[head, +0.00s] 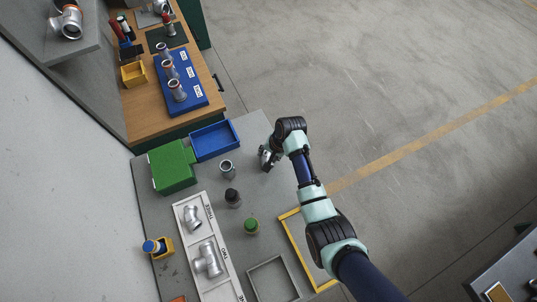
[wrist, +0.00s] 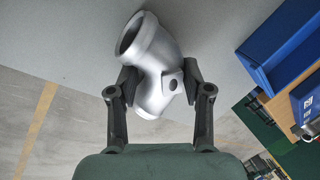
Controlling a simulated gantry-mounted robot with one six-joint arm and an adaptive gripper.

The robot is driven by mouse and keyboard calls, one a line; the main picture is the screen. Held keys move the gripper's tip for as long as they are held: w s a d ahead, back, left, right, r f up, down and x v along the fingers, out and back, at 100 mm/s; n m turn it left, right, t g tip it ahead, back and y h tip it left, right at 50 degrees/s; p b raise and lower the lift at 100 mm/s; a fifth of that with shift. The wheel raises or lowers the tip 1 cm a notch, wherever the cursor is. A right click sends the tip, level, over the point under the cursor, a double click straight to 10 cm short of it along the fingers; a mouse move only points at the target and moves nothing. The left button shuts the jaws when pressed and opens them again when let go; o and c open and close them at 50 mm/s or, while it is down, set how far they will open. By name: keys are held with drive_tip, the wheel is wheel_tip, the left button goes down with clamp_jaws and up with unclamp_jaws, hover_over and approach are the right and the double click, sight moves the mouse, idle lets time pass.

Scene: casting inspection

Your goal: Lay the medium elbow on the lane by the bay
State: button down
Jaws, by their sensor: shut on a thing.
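A silver pipe elbow (wrist: 150,62) is between the fingers of my gripper (wrist: 158,84) in the wrist view, with its wide open end toward the upper left. My gripper is shut on it. In the head view my gripper (head: 267,158) is over the far right part of the grey table, right of the blue tray, and the elbow is mostly hidden. A long white tray (head: 186,240) with printed labels lies on the table; a silver elbow (head: 193,217) and a tee-like fitting (head: 208,260) lie in it. I cannot read the labels.
A blue tray (head: 233,134), a green box (head: 172,168), a metal cylinder (head: 227,169), a dark bottle (head: 233,198) and a green-capped jar (head: 251,226) stand on the table. A yellow outline (head: 291,240) and grey square frame (head: 253,282) are nearer. Table around the gripper looks clear.

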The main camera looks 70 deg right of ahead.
drive_tip(key=c, duration=0.9)
unclamp_jaws()
drive_tip(key=shift+f, duration=0.15)
drive_tip(key=shift+c, duration=0.2)
drive_tip(key=o, duration=0.5)
drive_tip(key=shift+c, duration=0.2)
drive_tip(key=p+v, duration=0.3)
drive_tip(key=v, duration=0.9)
